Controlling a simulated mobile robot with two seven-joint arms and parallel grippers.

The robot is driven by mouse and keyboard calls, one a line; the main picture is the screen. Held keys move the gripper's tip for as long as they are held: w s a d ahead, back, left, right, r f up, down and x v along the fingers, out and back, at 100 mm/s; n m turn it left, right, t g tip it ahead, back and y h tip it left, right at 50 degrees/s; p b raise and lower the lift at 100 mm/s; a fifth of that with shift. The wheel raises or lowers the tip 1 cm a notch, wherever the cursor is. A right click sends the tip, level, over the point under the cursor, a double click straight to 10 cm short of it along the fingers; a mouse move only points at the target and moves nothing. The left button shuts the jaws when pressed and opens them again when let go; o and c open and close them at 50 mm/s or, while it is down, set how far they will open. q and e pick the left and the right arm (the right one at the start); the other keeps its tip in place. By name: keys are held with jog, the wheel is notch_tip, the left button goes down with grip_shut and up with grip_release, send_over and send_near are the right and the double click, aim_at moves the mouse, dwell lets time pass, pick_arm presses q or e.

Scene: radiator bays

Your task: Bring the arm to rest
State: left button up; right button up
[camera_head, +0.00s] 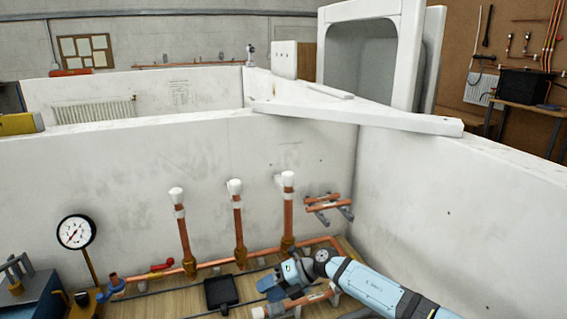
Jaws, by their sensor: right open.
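My right arm (375,288), pale blue and white, reaches in from the lower right. Its right gripper (272,287) is open, with dark blue fingers pointing left. It is low over the wooden bench, in front of the third upright pipe. I see nothing held between the fingers. A copper pipe piece with a white end (292,305) lies just below the gripper in the picture. I cannot tell whether they touch. My left gripper is not in view.
Three upright copper pipes with white caps (238,215) rise from a horizontal copper pipe (213,263) along the white wall (110,170). A black tray (221,292) lies left of the gripper. A pressure gauge (76,232) and a blue box (28,290) stand at left.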

jog(key=s+a+m+t+y+p, duration=0.15)
jog(key=s+m+t+y, duration=0.35)
jog(key=s+m+t, duration=0.75)
jog(key=s+d+f+m+h+p, duration=0.1)
jog(key=s+d+f+m+h, duration=0.2)
jog(key=s+d+m, duration=0.4)
jog(key=s+d+f+m+h+p, duration=0.1)
jog(key=s+d+f+m+h, duration=0.3)
jog(key=s+d+m+h, duration=0.2)
jog(key=s+d+f+m+h+p, duration=0.1)
jog(key=s+d+f+m+h, duration=0.2)
jog(key=s+d+m, duration=0.6)
jog(key=shift+s+d+f+m+h, duration=0.3)
jog(key=shift+d+m+h, duration=0.45)
jog(key=shift+h, duration=0.35)
